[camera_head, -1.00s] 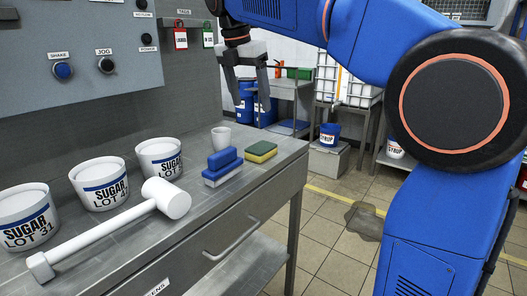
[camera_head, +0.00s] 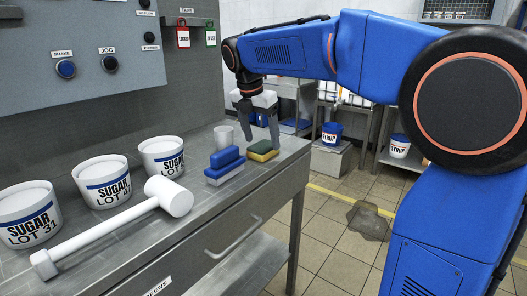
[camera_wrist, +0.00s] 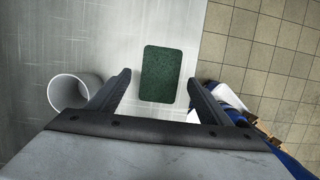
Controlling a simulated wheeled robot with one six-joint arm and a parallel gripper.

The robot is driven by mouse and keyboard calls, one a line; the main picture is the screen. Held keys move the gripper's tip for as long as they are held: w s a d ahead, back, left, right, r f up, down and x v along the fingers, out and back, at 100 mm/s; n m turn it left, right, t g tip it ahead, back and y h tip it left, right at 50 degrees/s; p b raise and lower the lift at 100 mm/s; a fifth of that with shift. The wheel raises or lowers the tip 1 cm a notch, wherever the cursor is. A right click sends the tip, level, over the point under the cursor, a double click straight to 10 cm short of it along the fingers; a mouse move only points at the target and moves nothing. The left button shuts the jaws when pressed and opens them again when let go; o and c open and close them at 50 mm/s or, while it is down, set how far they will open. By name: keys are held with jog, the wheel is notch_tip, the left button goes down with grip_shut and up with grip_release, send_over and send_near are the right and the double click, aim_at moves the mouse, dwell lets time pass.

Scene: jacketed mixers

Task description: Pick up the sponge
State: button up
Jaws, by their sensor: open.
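The sponge (camera_head: 263,151) is green on top with a yellow lower layer. It lies flat near the right end of the grey metal bench top. In the wrist view its dark green top (camera_wrist: 161,74) shows between and just beyond my fingers. My gripper (camera_head: 260,140) is open and points down, its two fingers above the sponge on either side of it in the picture. In the wrist view the open fingers (camera_wrist: 155,85) hold nothing. I cannot tell exactly how far the fingertips are above the bench.
A blue-handled brush (camera_head: 225,162) stands close left of the sponge, and a white cup (camera_head: 223,135) stands behind it. A white mallet (camera_head: 120,225) and sugar tubs (camera_head: 162,156) occupy the bench further left. The bench's right edge (camera_head: 296,160) is close to the sponge.

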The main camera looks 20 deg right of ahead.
aim_at(262, 146)
jog(key=shift+x, duration=1.25)
jog(key=shift+f, duration=0.25)
jog(key=c, duration=1.2)
jog(key=shift+r, duration=0.1)
notch_tip(262, 146, up, 10)
jog(key=shift+r, duration=0.15)
